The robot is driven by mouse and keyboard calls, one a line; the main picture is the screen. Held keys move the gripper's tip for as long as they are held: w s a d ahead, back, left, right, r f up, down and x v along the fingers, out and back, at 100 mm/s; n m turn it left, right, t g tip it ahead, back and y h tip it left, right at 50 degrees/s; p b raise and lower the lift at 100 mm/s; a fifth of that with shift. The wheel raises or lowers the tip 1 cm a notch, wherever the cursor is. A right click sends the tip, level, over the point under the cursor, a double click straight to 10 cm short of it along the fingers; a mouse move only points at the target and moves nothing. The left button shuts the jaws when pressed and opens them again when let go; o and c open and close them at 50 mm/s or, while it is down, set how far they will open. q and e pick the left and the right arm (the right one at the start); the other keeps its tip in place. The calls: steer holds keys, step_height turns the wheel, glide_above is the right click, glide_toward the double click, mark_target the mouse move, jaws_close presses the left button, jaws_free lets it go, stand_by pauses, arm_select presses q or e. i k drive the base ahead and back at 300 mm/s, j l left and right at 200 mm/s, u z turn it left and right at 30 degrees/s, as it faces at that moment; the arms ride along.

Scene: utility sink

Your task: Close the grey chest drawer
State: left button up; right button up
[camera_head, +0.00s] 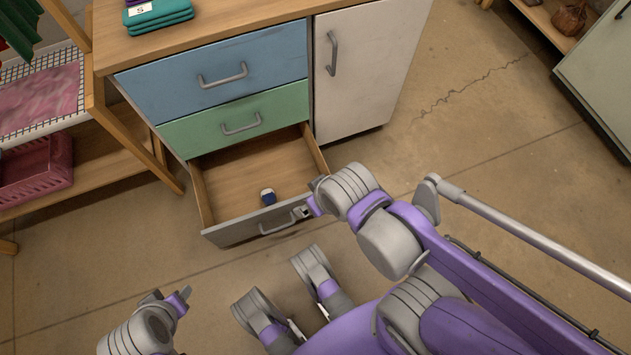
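The grey chest drawer (240,232) is the lowest drawer of the chest and stands pulled well out. Its wooden inside shows, with a small blue and white object (268,196) near the front. Its grey bar handle (277,228) is on the front face. My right gripper (302,212) is at the right end of the drawer front, close to the handle; contact and finger opening are too small to tell. My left gripper (168,297) is at the lower left, apart from the drawer, with its fingers spread and nothing between them.
The blue drawer (220,75) and green drawer (236,122) above are shut, as is the white cupboard door (365,70). Folded green cloths (158,16) lie on the top. A wooden rack with a pink basket (35,170) stands left.

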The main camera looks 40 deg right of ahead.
mark_target(229, 183)
steer(key=k+l+u, duration=0.25)
steer(key=l, duration=0.25)
steer(key=k+l+u, duration=0.1)
steer(key=l+u, duration=0.15)
steer(key=l, duration=0.3)
steer(key=k+l+u, duration=0.25)
steer(key=l, duration=0.2)
steer(key=k+l+u, duration=0.25)
steer(key=i+l+u, duration=0.1)
steer(key=l, duration=0.25)
steer(key=i+l+u, duration=0.1)
steer(key=l, duration=0.25)
steer(key=i+l+u, duration=0.15)
steer(key=l, duration=0.25)
steer(key=k+j, duration=0.05)
